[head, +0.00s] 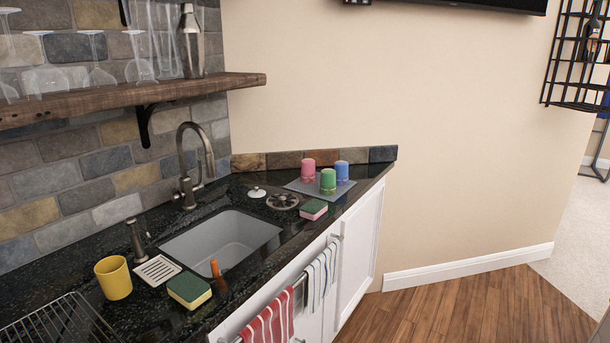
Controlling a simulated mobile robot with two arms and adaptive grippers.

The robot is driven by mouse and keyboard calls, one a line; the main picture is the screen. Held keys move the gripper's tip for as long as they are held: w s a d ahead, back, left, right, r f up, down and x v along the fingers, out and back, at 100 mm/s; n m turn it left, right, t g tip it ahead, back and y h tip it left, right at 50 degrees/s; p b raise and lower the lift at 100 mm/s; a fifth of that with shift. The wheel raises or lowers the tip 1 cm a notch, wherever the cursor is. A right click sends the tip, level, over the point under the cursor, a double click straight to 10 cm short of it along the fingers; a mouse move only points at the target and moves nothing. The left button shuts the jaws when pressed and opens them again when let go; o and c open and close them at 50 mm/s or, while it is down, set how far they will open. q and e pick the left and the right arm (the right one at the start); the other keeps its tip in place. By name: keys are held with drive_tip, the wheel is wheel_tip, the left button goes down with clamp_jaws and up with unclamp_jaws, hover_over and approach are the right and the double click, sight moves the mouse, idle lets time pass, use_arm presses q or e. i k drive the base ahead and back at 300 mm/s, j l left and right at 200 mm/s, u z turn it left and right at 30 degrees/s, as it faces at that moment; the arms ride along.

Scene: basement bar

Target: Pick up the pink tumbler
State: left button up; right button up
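The pink tumbler (308,170) stands on a grey mat (302,188) at the far right end of the dark counter. A green tumbler (328,181) stands in front of it and to the right, and a blue tumbler (341,171) stands to its right. All three look upright. Neither of my grippers shows in the head view.
A sink (222,240) with a tall faucet (188,165) lies left of the mat. A sponge (313,209) and a round dark drain piece (282,201) sit near the mat. A wooden shelf (160,95) with glasses overhangs the counter's left. Wooden floor (480,310) is clear at right.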

sight(308, 175)
drive_tip(key=i+l+u, duration=0.15)
drive_tip(key=i+l, duration=1.05)
